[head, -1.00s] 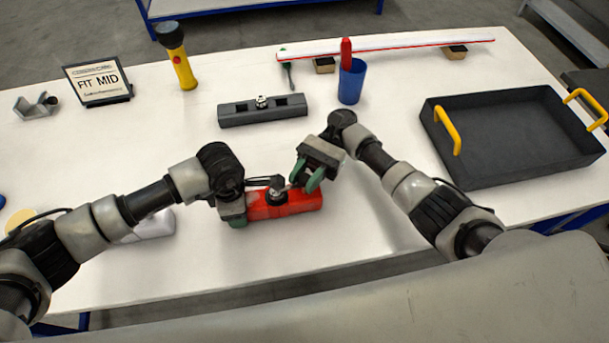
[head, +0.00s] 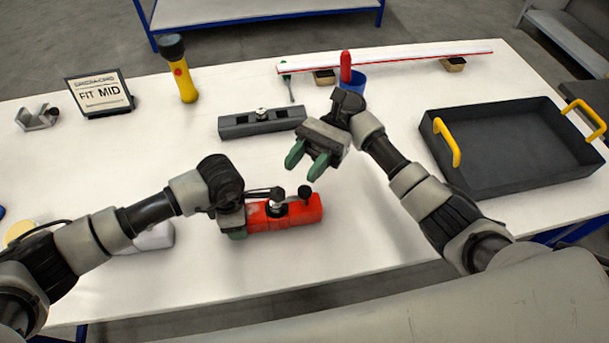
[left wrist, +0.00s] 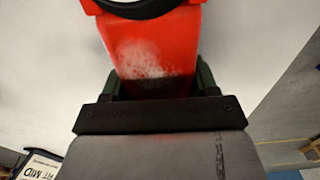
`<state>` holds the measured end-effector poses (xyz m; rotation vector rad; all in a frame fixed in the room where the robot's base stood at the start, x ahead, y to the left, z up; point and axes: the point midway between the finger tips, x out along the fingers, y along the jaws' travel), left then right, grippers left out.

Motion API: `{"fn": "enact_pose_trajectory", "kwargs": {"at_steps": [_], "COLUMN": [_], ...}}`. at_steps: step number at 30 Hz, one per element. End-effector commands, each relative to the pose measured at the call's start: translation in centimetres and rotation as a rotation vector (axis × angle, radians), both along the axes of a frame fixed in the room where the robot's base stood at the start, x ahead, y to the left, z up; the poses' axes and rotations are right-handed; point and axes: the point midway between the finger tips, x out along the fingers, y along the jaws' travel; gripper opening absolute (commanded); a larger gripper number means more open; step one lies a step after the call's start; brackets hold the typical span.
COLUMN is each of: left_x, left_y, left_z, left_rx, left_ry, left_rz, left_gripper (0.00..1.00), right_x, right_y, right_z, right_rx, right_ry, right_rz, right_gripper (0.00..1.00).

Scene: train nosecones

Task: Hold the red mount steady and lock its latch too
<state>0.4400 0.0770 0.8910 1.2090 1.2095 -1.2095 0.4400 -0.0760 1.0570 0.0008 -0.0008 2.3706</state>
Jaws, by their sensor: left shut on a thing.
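The red mount (head: 296,213) lies on the white table near its front edge. A black latch lever with a round knob (head: 305,191) sits on its top, beside a dark round fitting with a grey top (head: 277,201). My left gripper (head: 238,222) is shut on the left end of the red mount. In the left wrist view the red mount (left wrist: 150,55) runs up between the green fingers, with a pale scuffed patch on it. My right gripper (head: 308,161) is open and empty, above and behind the mount, apart from it.
A grey mount (head: 235,126) lies behind. A blue cup (head: 352,82) holding a red item (head: 346,66) stands near a long white strip with a red edge (head: 400,54). A black tray (head: 515,146) is right. A flashlight (head: 180,70) and a "FIT MID" sign (head: 100,94) stand back left.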

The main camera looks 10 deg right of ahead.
Motion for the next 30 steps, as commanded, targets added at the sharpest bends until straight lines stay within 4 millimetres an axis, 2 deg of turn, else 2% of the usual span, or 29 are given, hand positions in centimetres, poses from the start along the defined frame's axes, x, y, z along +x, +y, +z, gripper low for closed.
{"fn": "enact_pose_trajectory", "kwargs": {"at_steps": [4,14,15,21,30], "left_x": [0.02,0.03,0.03,0.03,0.04], "left_y": [0.01,0.01,0.01,0.02,0.01], "left_z": [0.03,0.03,0.03,0.02,0.26], "left_rx": [0.000,0.000,0.000,0.000,0.000], "left_ry": [-0.001,-0.001,-0.001,-0.001,-0.001], "left_rz": [0.000,0.001,0.001,0.000,0.000], "left_gripper": [0.31,0.31,0.61,0.89,0.89], "right_x": [-0.03,-0.02,-0.02,-0.01,-0.01], "right_y": [-0.02,-0.02,-0.02,-0.02,-0.02], "right_z": [0.93,1.02,1.02,1.01,1.00], "right_rx": [-0.001,-0.001,-0.001,-0.001,-0.001], "right_ry": [0.000,0.001,0.001,0.001,0.001], "right_rz": [0.001,0.001,0.000,0.001,0.001], "right_gripper": [0.39,0.39,0.39,0.39,0.39]}}
